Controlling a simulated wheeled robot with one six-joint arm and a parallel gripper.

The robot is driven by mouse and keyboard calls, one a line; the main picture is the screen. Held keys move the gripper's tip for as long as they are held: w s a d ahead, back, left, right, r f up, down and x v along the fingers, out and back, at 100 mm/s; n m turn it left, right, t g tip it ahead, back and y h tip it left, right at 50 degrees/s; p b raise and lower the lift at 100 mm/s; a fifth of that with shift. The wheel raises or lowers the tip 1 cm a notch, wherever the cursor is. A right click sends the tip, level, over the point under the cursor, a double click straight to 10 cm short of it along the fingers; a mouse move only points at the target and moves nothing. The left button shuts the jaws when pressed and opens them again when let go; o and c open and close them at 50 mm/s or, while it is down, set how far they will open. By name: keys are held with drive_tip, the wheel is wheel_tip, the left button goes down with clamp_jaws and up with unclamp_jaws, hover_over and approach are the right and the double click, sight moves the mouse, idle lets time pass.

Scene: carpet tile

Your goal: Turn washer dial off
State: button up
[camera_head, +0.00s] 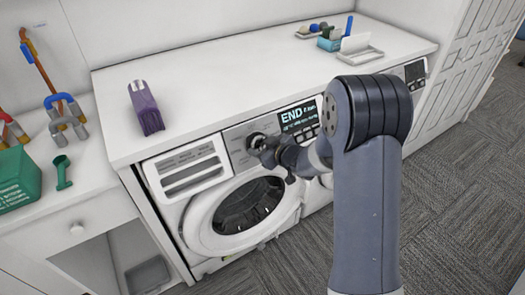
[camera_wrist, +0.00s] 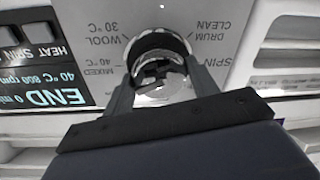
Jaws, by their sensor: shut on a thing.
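The white washer (camera_head: 215,205) stands under a white counter, with its round door (camera_head: 250,205) closed below the control panel. Labels such as "WOOL", "MIXED" and "DRUM CLEAN" surround the dial, upside down. The dial's pointer mark is not clear.
A blue container (camera_head: 329,42) and small items stand at the back. A side bench (camera_head: 85,205) at left holds tools and a green box (camera_head: 17,180). The carpet (camera_head: 460,190) at right is clear.

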drive_tip(key=n+b, duration=0.3)
drive_tip(key=n, duration=0.3)
drive_tip(key=shift+n+g, duration=0.3)
drive_tip(key=shift+g, duration=0.1)
drive_tip(key=n+b, duration=0.1)
drive_tip(key=n, duration=0.5)
drive_tip(key=shift+b, duration=0.3)
drive_tip(key=shift+h, duration=0.3)
drive_tip(key=o, duration=1)
drive_tip(key=shift+r, duration=0.1)
drive_tip(key=p+v, duration=0.1)
drive_tip(key=v, duration=0.9)
drive_tip(key=shift+s+d+r, duration=0.15)
drive_tip(key=shift+d+r, duration=0.1)
